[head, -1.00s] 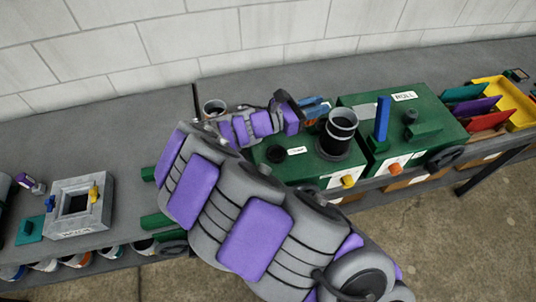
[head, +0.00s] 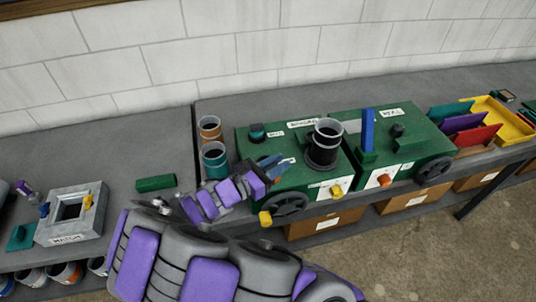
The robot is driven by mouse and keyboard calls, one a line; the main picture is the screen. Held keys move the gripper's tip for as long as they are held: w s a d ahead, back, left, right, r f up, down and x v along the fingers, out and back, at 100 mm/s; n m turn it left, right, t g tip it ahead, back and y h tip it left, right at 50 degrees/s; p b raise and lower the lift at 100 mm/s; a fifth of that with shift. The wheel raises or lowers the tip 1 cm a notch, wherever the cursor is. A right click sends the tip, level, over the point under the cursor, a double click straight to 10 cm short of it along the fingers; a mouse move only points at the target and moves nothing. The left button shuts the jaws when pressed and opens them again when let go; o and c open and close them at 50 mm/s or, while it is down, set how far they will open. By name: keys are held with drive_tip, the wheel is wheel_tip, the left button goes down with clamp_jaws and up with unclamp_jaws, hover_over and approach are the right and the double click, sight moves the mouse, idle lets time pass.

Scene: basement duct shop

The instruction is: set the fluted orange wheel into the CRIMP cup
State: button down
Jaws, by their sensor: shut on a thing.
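My gripper (head: 277,164) has blue fingers and reaches over the front left of the green machine in the middle. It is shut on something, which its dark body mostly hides. A small orange patch shows at the jaws, too small to tell whether it is the fluted wheel. On the bench left of the machine stand an orange-brown cup (head: 210,128) and, nearer, a teal cup (head: 214,160). I cannot read a CRIMP label on either cup.
The middle machine (head: 257,151) carries a black upright cylinder (head: 325,142) and a handwheel (head: 290,205). The ROLL machine (head: 420,142) stands right of it. A grey MATCH block (head: 72,212) and green bar (head: 156,183) lie left. Open bench shows behind them.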

drive_tip(key=w, duration=0.3)
drive_tip(key=w+a+b, duration=0.1)
drive_tip(key=w, duration=0.2)
drive_tip(key=w+a+f, duration=0.1)
drive_tip(key=w, duration=0.2)
drive_tip(key=shift+d+f+b, duration=0.15)
drive_tip(key=shift+f+b, duration=0.7)
drive_tip(key=shift+f, duration=0.85)
drive_tip(key=shift+r, duration=0.1)
drive_tip(key=c, duration=1)
unclamp_jaws()
drive_tip(key=shift+o, duration=0.2)
drive_tip(key=p+v, duration=0.2)
drive_tip(key=v, duration=1)
